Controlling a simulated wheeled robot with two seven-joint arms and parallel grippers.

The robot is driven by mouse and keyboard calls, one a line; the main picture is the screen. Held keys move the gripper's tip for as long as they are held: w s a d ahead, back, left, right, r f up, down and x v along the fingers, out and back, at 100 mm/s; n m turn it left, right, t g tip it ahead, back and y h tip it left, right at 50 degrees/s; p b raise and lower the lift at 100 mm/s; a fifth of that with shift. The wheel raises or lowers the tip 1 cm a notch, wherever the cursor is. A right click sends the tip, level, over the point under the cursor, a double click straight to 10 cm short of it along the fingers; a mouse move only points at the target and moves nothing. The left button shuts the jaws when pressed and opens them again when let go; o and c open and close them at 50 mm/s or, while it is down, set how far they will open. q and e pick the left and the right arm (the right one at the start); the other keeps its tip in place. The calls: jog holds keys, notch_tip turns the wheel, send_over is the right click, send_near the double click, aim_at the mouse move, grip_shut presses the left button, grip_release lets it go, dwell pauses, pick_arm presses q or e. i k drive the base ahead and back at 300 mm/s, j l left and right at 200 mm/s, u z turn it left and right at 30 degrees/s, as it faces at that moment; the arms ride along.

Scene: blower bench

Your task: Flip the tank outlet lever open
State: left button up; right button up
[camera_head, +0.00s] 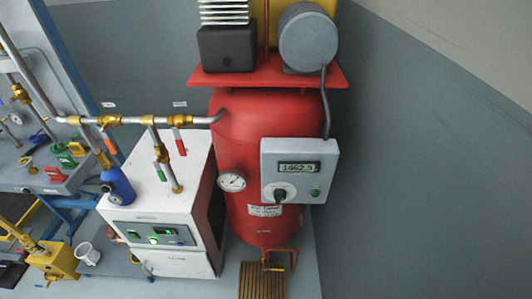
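A red upright tank (262,125) stands in the middle of the camera_head view. A grey pipe (205,120) with brass fittings runs left from its upper side. A lever with a red handle (180,142) hangs down from this pipe, closest to the tank. Further left on the pipework are a green handle (160,171) and an orange-red handle (110,143). No label tells which one is the tank outlet lever. Neither of my grippers is in view.
A white cabinet (150,205) stands left of the tank below the pipe, with a blue filter bowl (117,186) at its corner. A grey control box (299,170) and a gauge (232,181) sit on the tank front. A copper-coloured valve (276,262) is below. The right side is clear.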

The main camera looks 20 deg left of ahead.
aim_at(180, 144)
jog(key=u, duration=1.6)
